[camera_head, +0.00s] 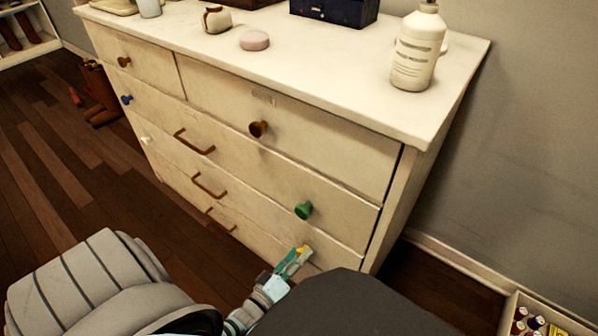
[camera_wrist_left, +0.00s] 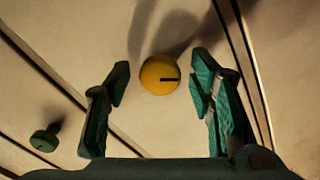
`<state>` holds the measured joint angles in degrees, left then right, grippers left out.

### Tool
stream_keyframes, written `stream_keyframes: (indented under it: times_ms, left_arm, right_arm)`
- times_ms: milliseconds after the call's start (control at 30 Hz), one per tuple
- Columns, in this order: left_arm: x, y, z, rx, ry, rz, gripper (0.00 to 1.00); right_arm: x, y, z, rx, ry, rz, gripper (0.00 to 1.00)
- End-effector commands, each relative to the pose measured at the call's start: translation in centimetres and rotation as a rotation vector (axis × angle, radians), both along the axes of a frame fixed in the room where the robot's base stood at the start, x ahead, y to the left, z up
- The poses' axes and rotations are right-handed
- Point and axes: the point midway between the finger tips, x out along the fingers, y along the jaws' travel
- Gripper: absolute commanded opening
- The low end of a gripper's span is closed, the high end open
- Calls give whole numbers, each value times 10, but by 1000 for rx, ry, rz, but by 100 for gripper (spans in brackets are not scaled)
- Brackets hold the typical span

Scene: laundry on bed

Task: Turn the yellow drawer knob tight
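The yellow drawer knob (camera_wrist_left: 160,75) is round with a dark line from its middle to its right edge. In the left wrist view it sits between and just beyond the fingertips of my left gripper (camera_wrist_left: 158,85), which is open, with a gap on each side. In the head view the yellow knob (camera_head: 302,250) shows as a small patch at the left gripper (camera_head: 293,262), low on the front right of the white dresser (camera_head: 290,165). My right gripper is not in view.
A green knob (camera_head: 304,210) sits on the drawer above; it also shows in the left wrist view (camera_wrist_left: 45,139). A brown knob (camera_head: 258,129) is higher up. A white bottle (camera_head: 418,50) stands on the dresser top. A box of small bottles (camera_head: 540,318) is at the lower right.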

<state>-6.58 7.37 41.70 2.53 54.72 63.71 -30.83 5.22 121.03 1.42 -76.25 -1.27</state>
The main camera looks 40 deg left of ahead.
Motion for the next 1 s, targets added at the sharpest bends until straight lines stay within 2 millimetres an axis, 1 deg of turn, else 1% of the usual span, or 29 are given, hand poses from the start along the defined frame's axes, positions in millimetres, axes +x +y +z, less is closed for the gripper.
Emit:
stream_keyframes:
  times_ms: [33, 200, 267, 467, 667, 867, 1000]
  left_arm:
    - [0, 0, 0, 0, 0, 0, 38]
    - [0, 0, 0, 0, 0, 0, 11]
    - [0, 0, 0, 0, 0, 0, 3]
    - [-1, 0, 0, 12, 1, 1, 3]
    - [-1, 0, -1, 72, 3, 0, 3]
    - [-1, 0, -1, 199, 7, 0, 3]
    - [-1, 0, -1, 320, 9, 0, 3]
  right_arm:
    - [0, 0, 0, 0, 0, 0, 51]
    - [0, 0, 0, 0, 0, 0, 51]
    - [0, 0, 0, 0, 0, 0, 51]
    - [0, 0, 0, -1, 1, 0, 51]
    - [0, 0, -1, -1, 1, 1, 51]
    - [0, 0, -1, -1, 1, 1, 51]
    - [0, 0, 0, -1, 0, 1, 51]
